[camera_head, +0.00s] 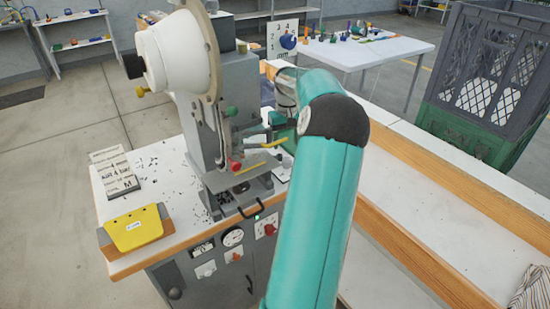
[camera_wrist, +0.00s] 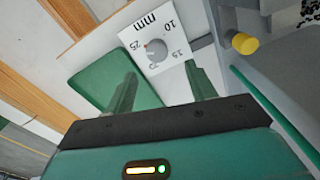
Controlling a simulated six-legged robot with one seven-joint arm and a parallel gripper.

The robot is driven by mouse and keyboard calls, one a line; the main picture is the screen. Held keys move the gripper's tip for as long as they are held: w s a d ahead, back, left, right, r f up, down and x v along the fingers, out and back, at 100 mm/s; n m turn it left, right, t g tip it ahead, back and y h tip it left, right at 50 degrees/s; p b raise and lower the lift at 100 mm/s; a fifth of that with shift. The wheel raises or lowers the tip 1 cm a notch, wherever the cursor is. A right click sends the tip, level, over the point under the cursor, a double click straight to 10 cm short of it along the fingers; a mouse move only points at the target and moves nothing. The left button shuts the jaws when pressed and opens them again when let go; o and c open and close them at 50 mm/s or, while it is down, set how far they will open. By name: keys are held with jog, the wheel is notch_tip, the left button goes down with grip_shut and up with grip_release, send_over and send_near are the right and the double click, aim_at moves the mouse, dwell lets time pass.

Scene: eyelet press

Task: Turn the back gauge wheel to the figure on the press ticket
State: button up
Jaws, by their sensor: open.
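The wheel is a small grey knob (camera_wrist: 157,48) with an orange mark, on a white dial plate (camera_wrist: 178,62) in the wrist view. The plate reads mm, with 10, 15 and 25 legible; the mark lies on the knob's side towards 25. My gripper (camera_wrist: 160,70) is open, its two green fingers apart below the plate, with the knob beyond the gap between them; no contact shows. The press ticket (camera_head: 117,173) appears to be the printed card left on the bench; a "4 bar" line reads, the rest is too small for certainty.
The grey eyelet press (camera_head: 240,90) stands beside my arm. A yellow-capped knob (camera_wrist: 244,44) sits right of the dial. A white plate with a blue knob (camera_head: 283,40) stands behind. A dark crate (camera_head: 490,80) is at right.

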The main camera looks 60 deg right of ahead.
aim_at(287, 160)
jog(key=shift+s+d+f, duration=0.1)
jog(key=shift+d+f, duration=0.15)
jog(key=shift+f, duration=0.4)
notch_tip(287, 160, down, 7)
jog(key=shift+s+r, duration=0.1)
jog(key=shift+r, duration=0.1)
jog(key=c, duration=1)
